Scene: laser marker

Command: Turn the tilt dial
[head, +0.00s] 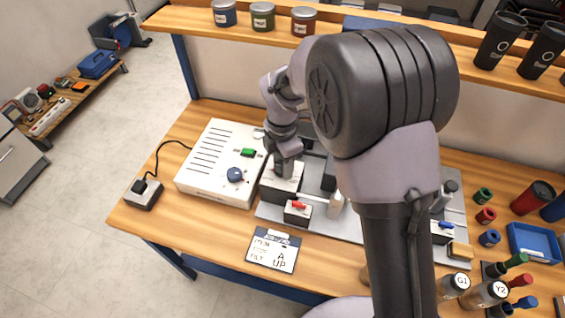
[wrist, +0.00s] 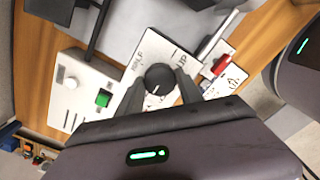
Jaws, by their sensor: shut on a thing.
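The tilt dial is a round black knob (wrist: 159,78) with a white pointer mark. It sits on a white block with lettering like "HALF" and "UP" (wrist: 176,58), in the middle of the wrist view. My gripper (wrist: 160,84) has one finger on each side of the dial and is shut on it. In the head view my gripper (head: 284,165) points down at the white block (head: 279,187), and it hides most of the dial. A card (head: 273,250) on the bench front reads "A" and "UP".
A red switch (head: 298,206) is just in front. Cups, colored rings and a blue tray (head: 535,246) are at the right.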

